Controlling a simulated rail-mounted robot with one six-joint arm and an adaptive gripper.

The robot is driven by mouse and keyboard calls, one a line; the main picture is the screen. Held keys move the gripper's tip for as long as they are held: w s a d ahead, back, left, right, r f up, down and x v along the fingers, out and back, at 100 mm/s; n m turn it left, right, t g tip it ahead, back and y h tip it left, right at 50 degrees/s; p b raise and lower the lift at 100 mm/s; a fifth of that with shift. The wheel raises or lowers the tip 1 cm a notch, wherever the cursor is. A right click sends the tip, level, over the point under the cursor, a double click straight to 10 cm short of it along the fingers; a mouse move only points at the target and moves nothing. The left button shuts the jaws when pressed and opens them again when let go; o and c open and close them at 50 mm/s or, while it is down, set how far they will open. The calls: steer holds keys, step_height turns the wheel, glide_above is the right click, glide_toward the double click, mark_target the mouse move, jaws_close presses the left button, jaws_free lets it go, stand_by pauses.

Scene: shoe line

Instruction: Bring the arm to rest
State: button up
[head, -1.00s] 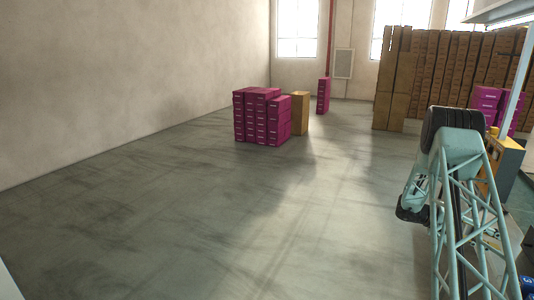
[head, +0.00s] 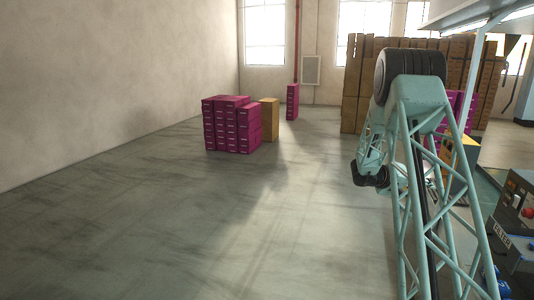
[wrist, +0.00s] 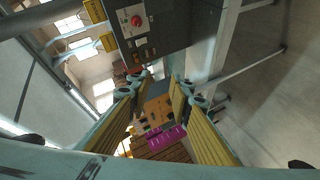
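My teal lattice arm (head: 425,160) rises on the right side of the head view, with a black joint at its top. In the wrist view my gripper (wrist: 158,92) shows two fingers with yellow ribbed pads. The fingers stand apart, with nothing held between them. Magenta boxes and an orange-brown block show in the background beyond the gap. I cannot make out the gripper in the head view.
A stack of magenta boxes (head: 228,125) stands on the floor, with a brown box (head: 269,119) beside it. Tall brown stacks (head: 352,85) line the back. A control panel with a red button (head: 515,220) is at right. The left floor is clear.

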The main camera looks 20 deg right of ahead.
steer(key=w+a+r+n+t+y+b, duration=0.1)
steer(key=w+a+r+t+y, duration=0.1)
steer(key=w+a+r+t, duration=0.5)
steer(key=w+a+r+n+t+y, duration=0.1)
steer(key=w+a+r+t, duration=0.1)
steer(key=w+a+r, duration=0.9)
steer(key=s+a+r+n+t+y+b, duration=0.1)
steer(key=s+a+r+y, duration=0.15)
steer(key=a, duration=0.75)
steer(key=s+a+r+n+t+y, duration=0.1)
steer(key=s+a+r+y, duration=0.15)
steer(key=a, duration=0.75)
steer(key=s+a+r+n+t+y+b, duration=0.1)
steer(key=s+a+y, duration=0.15)
steer(key=a, duration=0.75)
steer(key=s+a+n+g+y, duration=0.2)
steer(key=s+a+y, duration=0.2)
steer(key=s+a, duration=1.7)
steer(key=s+a+f+g, duration=0.1)
steer(key=s+f, duration=0.2)
steer(key=s, duration=0.8)
steer(key=s+a+f+g+b, duration=0.1)
steer(key=s+f, duration=0.3)
steer(key=s, duration=0.7)
steer(key=s+a+f+g+b, duration=0.1)
steer(key=s+f+g, duration=0.1)
steer(key=s, duration=0.9)
steer(key=shift+a+f+m+g, duration=0.3)
steer(key=shift+f, duration=0.4)
